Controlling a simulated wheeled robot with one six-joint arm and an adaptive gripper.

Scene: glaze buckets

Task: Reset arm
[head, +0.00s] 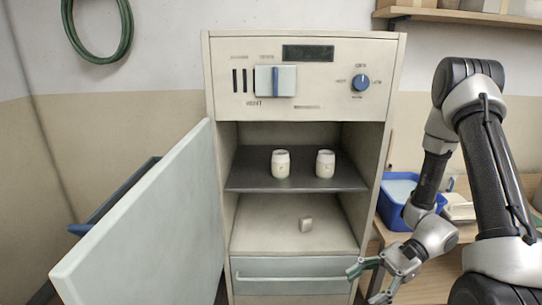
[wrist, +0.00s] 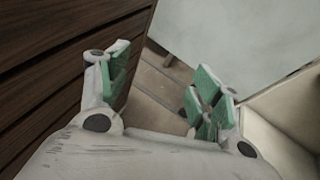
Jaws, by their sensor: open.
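My gripper (head: 366,281) is in front of the kiln-like cabinet, low at its right side near the drawer. In the wrist view my gripper (wrist: 158,88) shows its two green-padded fingers spread apart with nothing between them. My arm comes down from the right side of the head view, bent at the elbow.
The cabinet (head: 221,80) stands open, its pale door (head: 140,235) swung out to the left. Two white jars (head: 281,164) (head: 325,163) stand on its dark shelf (head: 250,178).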

